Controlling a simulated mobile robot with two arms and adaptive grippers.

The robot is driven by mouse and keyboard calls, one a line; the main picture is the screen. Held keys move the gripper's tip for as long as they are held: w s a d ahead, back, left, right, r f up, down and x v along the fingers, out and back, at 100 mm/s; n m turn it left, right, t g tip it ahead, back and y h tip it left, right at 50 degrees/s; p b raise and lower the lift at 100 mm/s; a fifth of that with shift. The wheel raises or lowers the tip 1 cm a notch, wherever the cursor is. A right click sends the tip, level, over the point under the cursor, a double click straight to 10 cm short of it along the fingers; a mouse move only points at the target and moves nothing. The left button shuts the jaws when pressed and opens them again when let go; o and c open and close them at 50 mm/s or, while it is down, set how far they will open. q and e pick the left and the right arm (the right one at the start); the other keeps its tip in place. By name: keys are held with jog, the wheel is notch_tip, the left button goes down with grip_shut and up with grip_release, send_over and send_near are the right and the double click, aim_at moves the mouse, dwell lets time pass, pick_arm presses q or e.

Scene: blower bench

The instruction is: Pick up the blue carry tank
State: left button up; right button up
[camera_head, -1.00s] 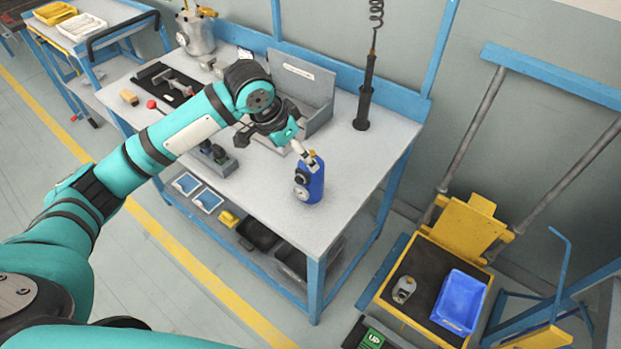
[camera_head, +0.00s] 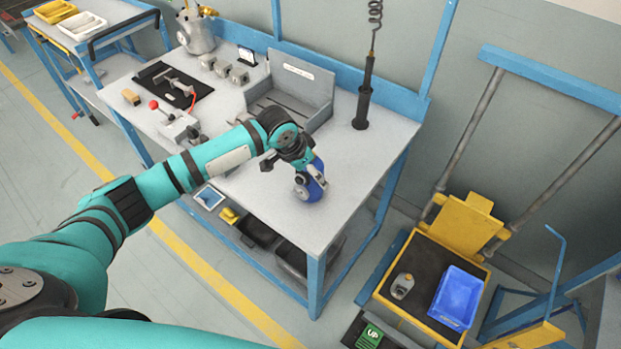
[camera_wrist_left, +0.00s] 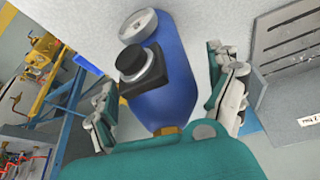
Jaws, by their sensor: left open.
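The blue carry tank (camera_head: 309,190) stands on the grey workbench (camera_head: 345,165) near its right front corner. My left gripper (camera_head: 303,174) is above it and hides its upper part in the head view. In the left wrist view the blue tank (camera_wrist_left: 172,75) shows a black gauge or knob and a round grey dial on its side. The open fingers of my left gripper (camera_wrist_left: 165,105) are on either side of the tank, with gaps visible. Whether any finger touches it cannot be told. My right gripper is not in view.
A grey open bin (camera_head: 305,90) stands behind the arm on the bench. A black hanging tool (camera_head: 364,105) is at the back right. A yellow cart with a blue bin (camera_head: 458,298) stands right of the bench. The bench top right of the tank is clear.

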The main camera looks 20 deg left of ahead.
pick_arm(q)
jog(key=c, duration=1.8)
jog(key=shift+o, duration=0.2)
jog(key=shift+r, duration=0.1)
jog(key=shift+w+r, duration=0.1)
jog(key=shift+r, duration=0.05)
